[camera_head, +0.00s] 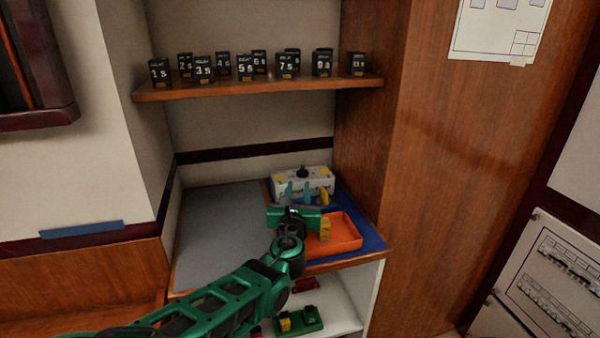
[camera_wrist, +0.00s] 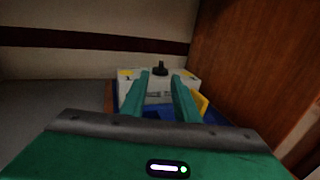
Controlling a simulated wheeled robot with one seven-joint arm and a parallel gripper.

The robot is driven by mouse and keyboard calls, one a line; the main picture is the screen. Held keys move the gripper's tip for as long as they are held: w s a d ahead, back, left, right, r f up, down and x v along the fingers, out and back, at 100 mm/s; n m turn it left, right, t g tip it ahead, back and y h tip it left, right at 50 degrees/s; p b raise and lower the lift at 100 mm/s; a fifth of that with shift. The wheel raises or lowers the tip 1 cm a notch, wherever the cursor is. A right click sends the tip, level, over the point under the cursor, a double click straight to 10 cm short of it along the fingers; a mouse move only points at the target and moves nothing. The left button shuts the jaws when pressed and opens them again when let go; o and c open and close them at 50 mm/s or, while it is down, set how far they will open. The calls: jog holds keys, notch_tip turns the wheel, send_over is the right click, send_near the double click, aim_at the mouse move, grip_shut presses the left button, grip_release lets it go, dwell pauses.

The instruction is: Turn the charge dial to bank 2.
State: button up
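A white box (camera_head: 318,184) with a black dial knob (camera_head: 303,172) on top stands at the back of the blue mat. Yellow labels lie on either side of the knob. The box also shows in the wrist view (camera_wrist: 158,91), with the knob (camera_wrist: 160,69) upright near the middle. My gripper (camera_head: 298,188) is in front of the box, its two green fingers pointing at it. The fingers are apart and nothing is between them; the knob lies beyond their tips (camera_wrist: 161,77). Which bank the dial points to is too small to read.
An orange tray (camera_head: 347,231) sits right of my gripper on the blue mat (camera_head: 371,243). A yellow piece (camera_wrist: 201,103) is by the right finger. A wooden wall rises on the right. A shelf (camera_head: 200,93) with several numbered black blocks hangs above. The grey surface at left is clear.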

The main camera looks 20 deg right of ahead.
aim_at(302, 171)
jog(key=x, duration=1)
jog(key=shift+w+d+f, duration=0.1)
jog(key=shift+w+d, duration=0.05)
jog(key=shift+d, duration=0.1)
grip_shut()
